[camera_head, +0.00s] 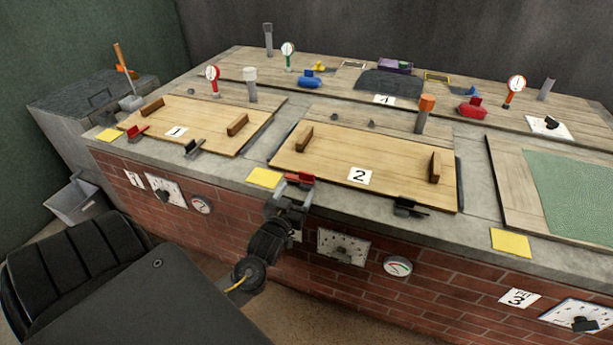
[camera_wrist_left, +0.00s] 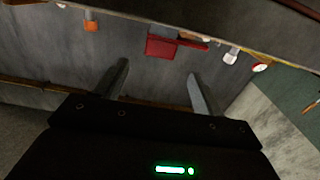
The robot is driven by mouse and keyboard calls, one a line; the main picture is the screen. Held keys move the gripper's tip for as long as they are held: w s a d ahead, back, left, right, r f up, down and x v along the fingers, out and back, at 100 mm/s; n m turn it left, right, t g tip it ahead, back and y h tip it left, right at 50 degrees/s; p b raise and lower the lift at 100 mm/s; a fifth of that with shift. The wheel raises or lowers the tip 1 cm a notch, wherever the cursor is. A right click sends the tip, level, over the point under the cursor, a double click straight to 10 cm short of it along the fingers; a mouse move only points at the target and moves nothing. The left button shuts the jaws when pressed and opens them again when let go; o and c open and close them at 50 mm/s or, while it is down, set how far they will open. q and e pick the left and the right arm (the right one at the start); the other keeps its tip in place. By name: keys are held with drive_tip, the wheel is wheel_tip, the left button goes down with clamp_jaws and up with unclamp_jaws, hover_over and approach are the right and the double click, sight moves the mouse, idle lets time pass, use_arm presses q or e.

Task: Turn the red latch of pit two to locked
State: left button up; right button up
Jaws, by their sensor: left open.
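The red latch of pit two (camera_head: 299,179) sits at the front left corner of the wooden pit two lid (camera_head: 345,150), which bears a "2" label (camera_head: 360,176). My left gripper (camera_head: 293,188) is open just in front of the latch, its fingers partly overlapping it in the head view. In the left wrist view a red piece, which looks like this latch (camera_wrist_left: 160,47), shows ahead of and between the open fingertips (camera_wrist_left: 158,70), with a gap visible. I cannot tell whether the latch is locked. My right gripper is not in view.
A yellow pad (camera_head: 265,178) lies left of the latch. A dark latch (camera_head: 408,208) is at the lid's front right. Pit one's lid (camera_head: 190,115) with its red latch (camera_head: 138,133) is to the left. The brick front wall (camera_head: 440,290) carries gauges.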

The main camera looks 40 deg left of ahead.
sight(306, 176)
use_arm(q)
drive_tip(key=x, duration=0.8)
drive_tip(key=shift+w+a, duration=0.1)
drive_tip(key=shift+w, duration=0.05)
drive_tip(key=shift+w+a, duration=0.1)
drive_tip(key=shift+w, duration=0.3)
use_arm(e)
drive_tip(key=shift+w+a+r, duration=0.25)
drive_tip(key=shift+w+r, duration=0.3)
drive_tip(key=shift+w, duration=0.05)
use_arm(q)
drive_tip(key=c, duration=1.4)
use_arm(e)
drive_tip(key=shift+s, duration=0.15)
